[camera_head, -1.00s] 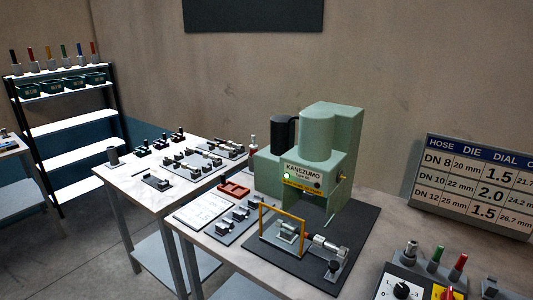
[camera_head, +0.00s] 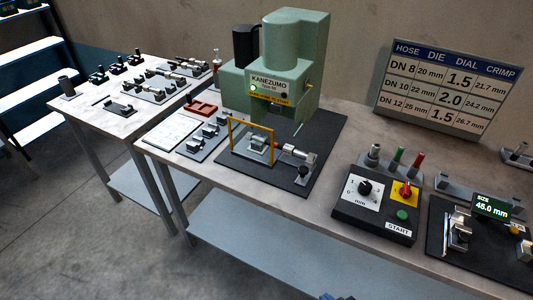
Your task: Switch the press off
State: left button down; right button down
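The green press (camera_head: 290,60), labelled KANEZUMO, stands on a dark mat at the back of the near table. A green lamp (camera_head: 254,88) on its front is lit. The dark control box (camera_head: 375,218) is at the front right of the press. It carries a black dial (camera_head: 365,188) on a white scale, a red switch (camera_head: 405,192) on a yellow plate, and a green button (camera_head: 402,215) above a START label. The red switch's exact setting is too small to read.
A yellow guard frame (camera_head: 231,138) and a metal fitting stand before the press. Green-topped and red-topped pins stand behind the control box. A gauge with a 45.0 mm display (camera_head: 491,207) is to its right. A HOSE/DIE/DIAL/CRIMP chart (camera_head: 452,90) stands behind. A small dark part shows at the bottom edge.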

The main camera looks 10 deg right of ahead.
aim_at(405, 192)
jog(key=k+j+z, duration=0.2)
jog(key=z, duration=1.05)
